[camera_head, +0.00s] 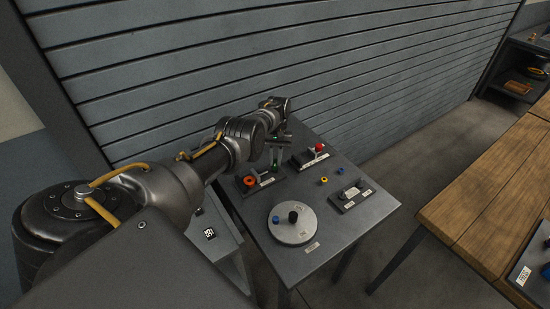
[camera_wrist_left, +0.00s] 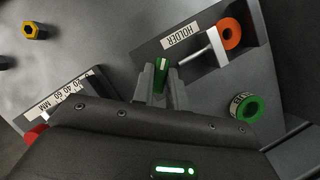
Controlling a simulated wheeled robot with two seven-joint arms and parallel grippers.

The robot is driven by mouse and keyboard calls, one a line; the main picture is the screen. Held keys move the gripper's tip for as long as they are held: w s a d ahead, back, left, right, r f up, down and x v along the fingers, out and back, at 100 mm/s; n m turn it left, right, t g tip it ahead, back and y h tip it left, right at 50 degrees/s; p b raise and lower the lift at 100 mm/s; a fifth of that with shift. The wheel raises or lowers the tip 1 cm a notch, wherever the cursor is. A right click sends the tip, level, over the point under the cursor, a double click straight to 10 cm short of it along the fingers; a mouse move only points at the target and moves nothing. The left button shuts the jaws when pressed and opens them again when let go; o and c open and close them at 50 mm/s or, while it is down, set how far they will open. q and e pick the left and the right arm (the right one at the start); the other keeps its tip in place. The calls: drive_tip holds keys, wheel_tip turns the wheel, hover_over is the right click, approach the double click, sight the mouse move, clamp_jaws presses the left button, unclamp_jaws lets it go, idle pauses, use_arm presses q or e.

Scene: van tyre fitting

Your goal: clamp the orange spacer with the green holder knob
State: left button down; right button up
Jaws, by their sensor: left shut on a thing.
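The orange spacer (camera_wrist_left: 229,33) sits in the dark holder (camera_wrist_left: 174,47), beside the HOLDER label; it also shows in the head view (camera_head: 249,181). My left gripper (camera_wrist_left: 160,85) is shut on the green holder knob (camera_wrist_left: 161,66), which stands between its two fingertips. A pale rod (camera_wrist_left: 196,54) runs from the knob side to a crosspiece close to the spacer. I cannot tell whether the crosspiece touches it. In the head view my left gripper (camera_head: 276,148) is over the back left part of the grey table, partly hiding the holder. My right gripper is not in view.
The grey table (camera_head: 355,222) also carries a round disc (camera_head: 291,232) with pegs, a red-knobbed fixture (camera_head: 318,149), a small block fixture (camera_head: 350,191) and loose yellow and blue pieces. A wooden bench (camera_head: 495,190) stands to the right.

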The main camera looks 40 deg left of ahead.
use_arm(q)
drive_tip(key=shift+w+m+y, duration=0.1)
drive_tip(key=shift+m+y, duration=0.6)
drive_tip(key=shift+m, duration=1.3)
drive_tip(key=shift+d+r, duration=0.1)
drive_tip(key=c, duration=1.4)
unclamp_jaws()
